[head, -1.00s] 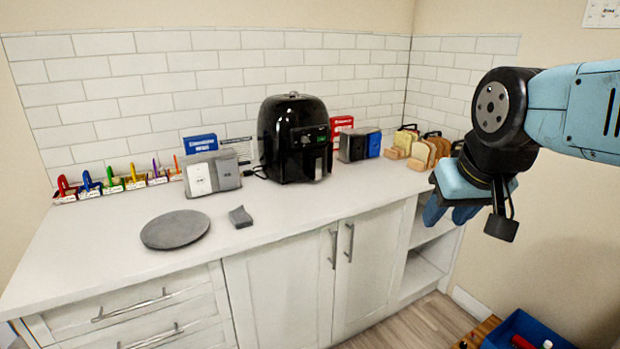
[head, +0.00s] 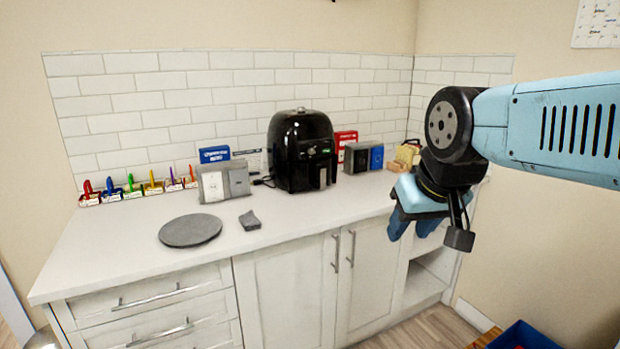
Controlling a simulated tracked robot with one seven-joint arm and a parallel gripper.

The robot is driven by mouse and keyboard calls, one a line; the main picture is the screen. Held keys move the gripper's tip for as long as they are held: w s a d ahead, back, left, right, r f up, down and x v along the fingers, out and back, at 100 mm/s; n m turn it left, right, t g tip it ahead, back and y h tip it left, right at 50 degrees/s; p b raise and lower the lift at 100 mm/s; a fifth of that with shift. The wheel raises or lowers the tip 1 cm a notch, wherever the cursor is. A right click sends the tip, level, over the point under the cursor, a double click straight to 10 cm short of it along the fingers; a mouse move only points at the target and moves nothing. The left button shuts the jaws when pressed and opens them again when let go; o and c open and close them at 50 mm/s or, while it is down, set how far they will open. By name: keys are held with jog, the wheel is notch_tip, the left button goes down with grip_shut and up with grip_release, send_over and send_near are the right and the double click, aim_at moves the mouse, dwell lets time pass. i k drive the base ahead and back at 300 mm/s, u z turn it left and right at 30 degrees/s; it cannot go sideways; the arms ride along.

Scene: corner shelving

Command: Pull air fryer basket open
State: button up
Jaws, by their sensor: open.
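The black air fryer (head: 300,140) stands upright on the white counter near the back wall. Its basket handle (head: 323,176) is on the lower front, and the basket looks closed. My gripper (head: 400,222) is at the right, in front of the counter's front edge and clear of the air fryer. Its blue fingers point down and away. It is open and I see nothing in it. The handle is in plain view.
A grey round plate (head: 190,231) and a grey block (head: 250,220) lie on the counter (head: 120,245). Grey boxes (head: 223,181) stand left of the fryer, and black and blue boxes (head: 362,157) right of it. A blue crate (head: 523,337) is on the floor.

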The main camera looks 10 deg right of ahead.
aim_at(302, 166)
jog(key=u, duration=0.1)
jog(key=i, duration=1)
jog(key=z, duration=0.1)
